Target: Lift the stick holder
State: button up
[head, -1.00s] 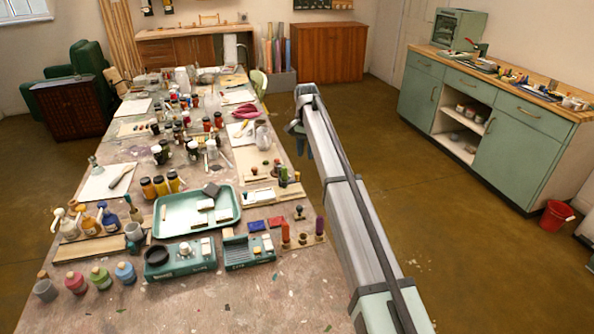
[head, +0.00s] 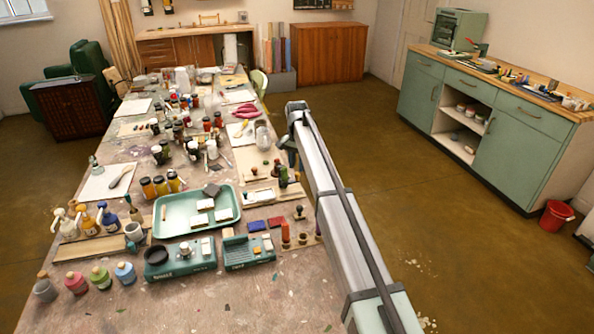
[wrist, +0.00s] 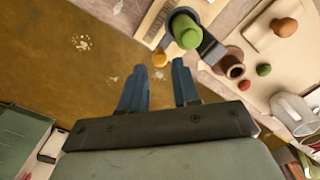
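A dark upright holder (wrist: 172,43) with a green stick end (wrist: 187,31) in it is near the top of the wrist view; I take it to be the stick holder. In the head view the dark green holder (head: 283,178) stands near the table's right edge, just below my gripper (head: 291,158). In the wrist view my gripper (wrist: 158,72) has two blue fingers spread apart with nothing between them. The holder lies beyond the fingertips, slightly to the right, apart from them as far as I can tell.
A brown round pot (wrist: 230,64) and small red and green pieces lie right of the holder in the wrist view. Stamps, a teal tray (head: 165,231) and several jars crowd the table. Open floor (head: 430,185) lies right of the table.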

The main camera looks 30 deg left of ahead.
aim_at(289, 178)
jog(key=shift+f, duration=1.5)
grip_shut()
